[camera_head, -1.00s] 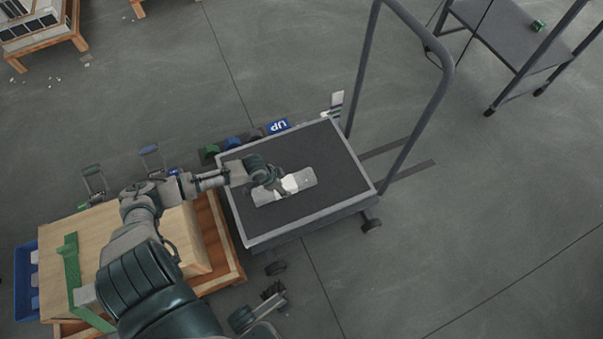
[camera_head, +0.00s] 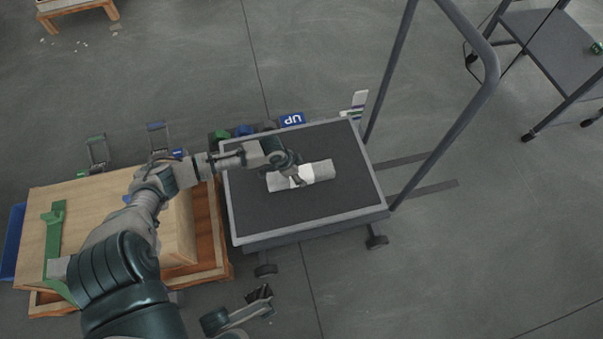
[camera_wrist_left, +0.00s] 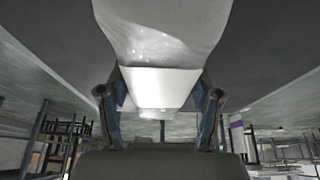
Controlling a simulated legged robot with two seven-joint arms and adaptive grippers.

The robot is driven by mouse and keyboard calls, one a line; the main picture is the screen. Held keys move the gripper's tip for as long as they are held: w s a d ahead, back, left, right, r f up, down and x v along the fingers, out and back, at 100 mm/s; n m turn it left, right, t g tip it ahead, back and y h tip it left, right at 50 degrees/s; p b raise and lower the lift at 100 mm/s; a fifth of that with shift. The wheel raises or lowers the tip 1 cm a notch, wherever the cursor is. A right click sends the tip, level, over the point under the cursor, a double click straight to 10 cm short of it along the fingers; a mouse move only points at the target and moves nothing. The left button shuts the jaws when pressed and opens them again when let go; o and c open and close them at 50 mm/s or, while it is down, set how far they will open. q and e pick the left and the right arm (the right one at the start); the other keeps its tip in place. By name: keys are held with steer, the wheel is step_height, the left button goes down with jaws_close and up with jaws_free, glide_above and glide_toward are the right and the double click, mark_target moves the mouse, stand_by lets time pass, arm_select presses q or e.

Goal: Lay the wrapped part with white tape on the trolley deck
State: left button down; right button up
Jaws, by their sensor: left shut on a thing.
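The wrapped part (camera_head: 320,171) is a pale grey roll with a white tape band around its middle. It is over the dark deck of the trolley (camera_head: 335,212), near the middle. I cannot tell whether it touches the deck. My left gripper (camera_head: 297,180) is shut on it at the tape band. In the left wrist view the wrapped part (camera_wrist_left: 160,35) runs away between the fingers, with the white tape (camera_wrist_left: 160,86) between the fingertips. My right gripper (camera_head: 259,295) shows in part at the bottom of the head view; its jaws are unclear.
The trolley's tall handle (camera_head: 470,115) rises at its right. A wooden crate (camera_head: 100,215) on a pallet, with a green bracket (camera_head: 53,240), stands left of the trolley. Small coloured items and a blue UP sign (camera_head: 292,119) lie behind the deck.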

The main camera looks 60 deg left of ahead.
arm_select(q)
steer(key=c, duration=0.5)
jaws_free()
steer(key=shift+o, duration=1.4)
steer(key=shift+d, duration=0.1)
